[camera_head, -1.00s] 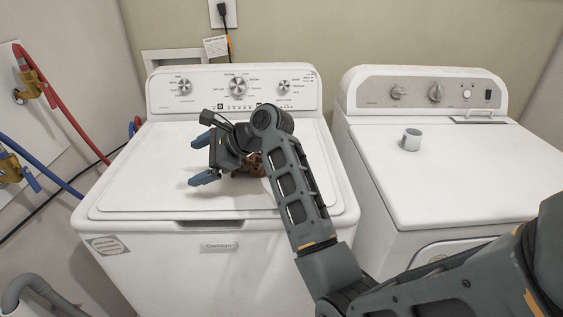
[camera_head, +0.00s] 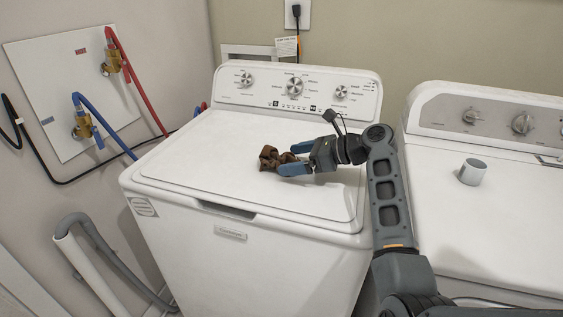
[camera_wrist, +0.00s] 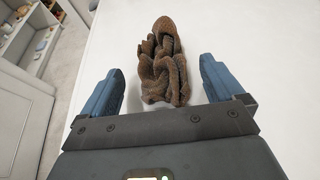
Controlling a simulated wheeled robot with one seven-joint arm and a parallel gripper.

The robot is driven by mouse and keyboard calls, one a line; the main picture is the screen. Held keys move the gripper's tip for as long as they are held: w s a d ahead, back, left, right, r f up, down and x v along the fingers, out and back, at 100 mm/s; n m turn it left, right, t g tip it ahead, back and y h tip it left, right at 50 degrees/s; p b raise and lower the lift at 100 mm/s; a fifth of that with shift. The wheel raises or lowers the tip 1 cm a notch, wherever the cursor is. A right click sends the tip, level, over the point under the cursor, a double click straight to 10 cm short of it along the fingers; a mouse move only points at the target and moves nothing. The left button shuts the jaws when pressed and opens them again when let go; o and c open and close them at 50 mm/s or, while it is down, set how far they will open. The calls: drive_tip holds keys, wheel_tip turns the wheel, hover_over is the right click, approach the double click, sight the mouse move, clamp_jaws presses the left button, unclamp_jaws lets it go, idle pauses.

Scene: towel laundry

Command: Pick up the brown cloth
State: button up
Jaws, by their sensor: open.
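The brown cloth (camera_head: 271,157) lies crumpled in a small heap on the white lid of the left washing machine (camera_head: 190,165). In the wrist view the cloth (camera_wrist: 164,62) is ahead of my gripper (camera_wrist: 160,88), with its near end between the two blue fingers. My gripper (camera_head: 290,159) is open and low over the lid, to the right of the cloth, pointing left. The fingers stand apart on either side of the cloth's near part. Whether they touch it, I cannot tell.
A second white machine (camera_head: 500,235) stands to the right, with a light grey cup (camera_head: 472,172) on top. The left machine's control panel (camera_head: 300,92) rises behind the lid. A grey hose (camera_head: 105,255) and wall pipes are at the left. The lid around the cloth is clear.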

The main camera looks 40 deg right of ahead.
sight(280, 161)
drive_tip(key=shift+x, duration=2.25)
drive_tip(key=c, duration=1)
